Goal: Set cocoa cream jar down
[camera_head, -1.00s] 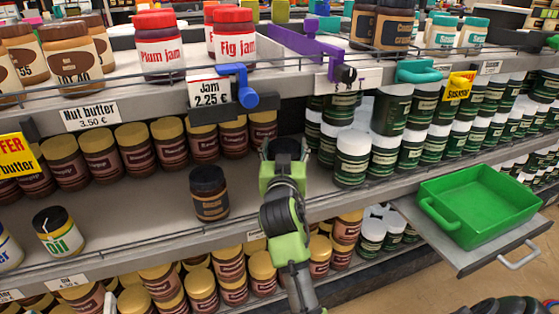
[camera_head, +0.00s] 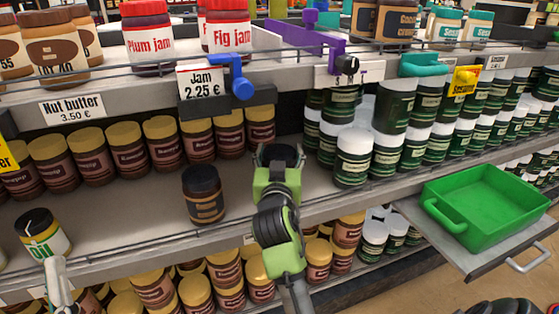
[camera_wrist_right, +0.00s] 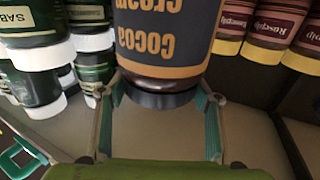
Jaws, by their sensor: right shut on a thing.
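My right gripper (camera_head: 276,165) reaches over the middle shelf from the front and is shut on the cocoa cream jar. The jar's dark top (camera_head: 281,153) shows just beyond the gripper in the head view, and the gripper hides most of the rest. In the right wrist view the jar (camera_wrist_right: 165,35) has an orange-lettered label, upside down in the picture. Its black lid (camera_wrist_right: 160,97) lies between the fingers. I cannot tell whether its base touches the shelf. A pale part (camera_head: 58,280) at lower left may be my left gripper; its jaws cannot be made out.
A similar dark jar (camera_head: 204,194) stands on the shelf left of my right gripper. White-lidded green jars (camera_head: 353,157) stand close on the right. Gold-lidded jars (camera_head: 194,142) line the back. Bare shelf (camera_head: 130,210) lies left of the dark jar. A green tray (camera_head: 490,205) is at right.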

